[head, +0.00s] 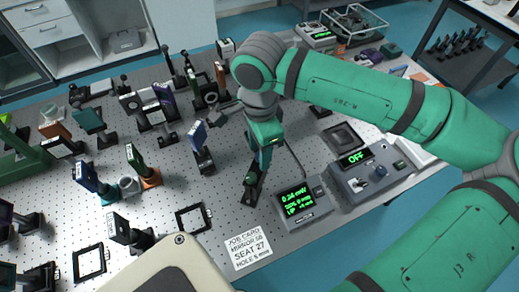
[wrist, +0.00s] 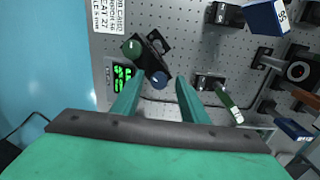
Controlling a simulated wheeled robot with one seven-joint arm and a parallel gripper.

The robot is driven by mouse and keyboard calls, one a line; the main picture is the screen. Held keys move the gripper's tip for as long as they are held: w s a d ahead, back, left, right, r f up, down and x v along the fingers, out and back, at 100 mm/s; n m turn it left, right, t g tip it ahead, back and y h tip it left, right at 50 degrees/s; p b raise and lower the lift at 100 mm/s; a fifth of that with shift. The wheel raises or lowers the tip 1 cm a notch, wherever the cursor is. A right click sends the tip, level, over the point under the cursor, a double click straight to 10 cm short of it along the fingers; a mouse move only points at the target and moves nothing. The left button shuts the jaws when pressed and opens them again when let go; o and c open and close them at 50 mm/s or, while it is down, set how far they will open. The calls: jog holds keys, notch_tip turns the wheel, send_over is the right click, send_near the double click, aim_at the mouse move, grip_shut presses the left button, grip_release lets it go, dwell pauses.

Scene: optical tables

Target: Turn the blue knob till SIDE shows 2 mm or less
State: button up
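The blue knob (wrist: 159,81) is on a small dark mount (wrist: 152,60) in the wrist view, beside a green knob (wrist: 132,49). My gripper (wrist: 159,84) is open, with one finger on each side of the blue knob and visible gaps between. In the head view my gripper (head: 265,160) points down above the mount (head: 254,187) and hides the blue knob. The meter (head: 301,207) stands just right of the mount. Its green screen has a top line that looks like 0.24 and smaller lines below, too small to read surely.
A grey control box (head: 370,176) showing OFF is right of the meter. A job card (head: 248,246) lies at the table's front edge. Several posts and mounted optics, including a blue-topped one (head: 201,145), stand on the perforated table (head: 225,190) to the left.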

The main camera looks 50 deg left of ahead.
notch_tip(320, 180, up, 11)
dwell(0.8)
jog(key=shift+f, duration=0.15)
dwell(0.4)
